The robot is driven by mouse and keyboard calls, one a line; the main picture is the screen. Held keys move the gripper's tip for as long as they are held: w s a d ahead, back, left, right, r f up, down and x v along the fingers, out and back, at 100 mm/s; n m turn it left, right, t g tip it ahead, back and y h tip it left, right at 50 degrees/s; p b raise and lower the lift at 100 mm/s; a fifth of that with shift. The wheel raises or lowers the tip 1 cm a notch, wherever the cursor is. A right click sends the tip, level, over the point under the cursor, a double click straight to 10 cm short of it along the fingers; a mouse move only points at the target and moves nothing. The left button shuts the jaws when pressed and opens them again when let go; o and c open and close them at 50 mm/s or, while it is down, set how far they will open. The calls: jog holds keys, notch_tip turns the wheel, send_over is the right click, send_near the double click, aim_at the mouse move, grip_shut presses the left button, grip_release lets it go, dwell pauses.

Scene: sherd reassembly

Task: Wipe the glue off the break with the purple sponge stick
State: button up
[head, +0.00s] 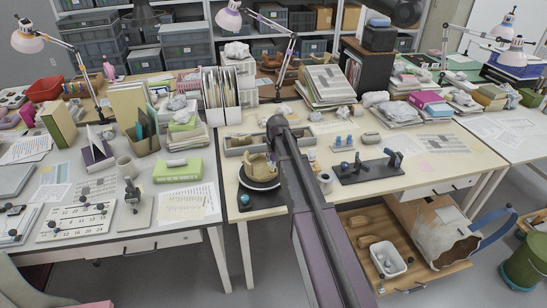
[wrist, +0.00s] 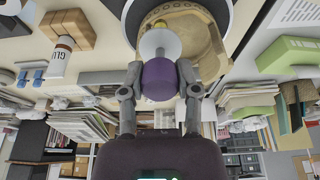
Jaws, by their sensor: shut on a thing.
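My gripper (wrist: 158,88) is shut on the purple sponge stick (wrist: 158,80), whose purple handle sits between the two fingers. A pale disc and a small yellowish tip show beyond the handle, against the tan pot (wrist: 205,42). The tip overlaps the pot in this view; I cannot tell whether it touches. The pot has a row of small marks along a curved band. In the head view the broken pot (head: 257,165) sits on a round turntable (head: 262,184), left of my arm. My arm hides the gripper there. I cannot make out glue on the break.
A white glue bottle (wrist: 60,62) stands by tan blocks (wrist: 68,28) in the wrist view. A grey tray (head: 240,151) lies behind the pot. An open drawer (head: 440,268) juts out below.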

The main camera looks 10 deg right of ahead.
jog(key=shift+p+v, duration=3.05)
jog(key=shift+v, duration=0.2)
jog(key=shift+w+r, duration=0.15)
jog(key=shift+w, duration=0.05)
jog(key=a, duration=0.6)
jog(key=shift+a+f, duration=0.2)
jog(key=shift+f, duration=0.05)
jog(key=shift+w+f+b, duration=0.1)
jog(key=shift+f+b, duration=0.25)
jog(key=shift+b, duration=0.15)
